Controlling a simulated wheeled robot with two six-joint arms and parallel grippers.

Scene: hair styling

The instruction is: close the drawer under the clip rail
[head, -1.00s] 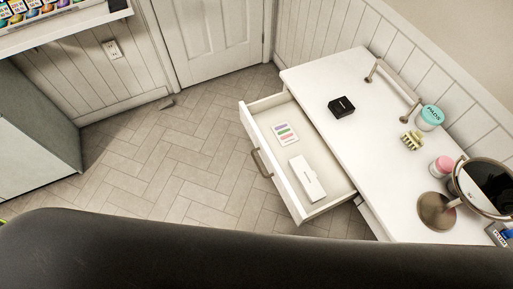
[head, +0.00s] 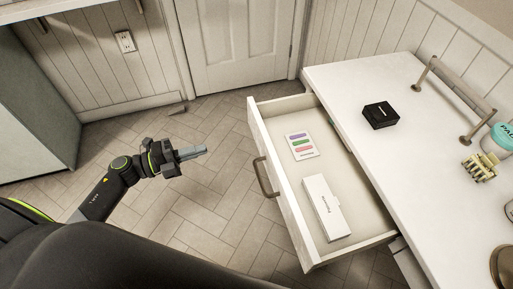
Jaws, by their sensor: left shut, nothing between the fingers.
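The white drawer (head: 283,190) is pulled out from under the white counter, on its left side. Its front carries a bronze bar handle (head: 265,178). Inside lie a card with coloured clips (head: 301,146) and a long white box (head: 324,208). The clip rail (head: 455,99), a bar on two posts, stands on the counter's far part. My left gripper (head: 201,151) is shut and empty, pointing right over the floor. It is to the left of the drawer front, apart from it. My right gripper is not in view.
A black box (head: 380,115) sits on the counter (head: 350,88) near the drawer. A yellowish claw clip (head: 479,167) and a teal-lidded jar (head: 497,140) stand at the right. Tiled floor (head: 215,215) is clear between my gripper and the drawer.

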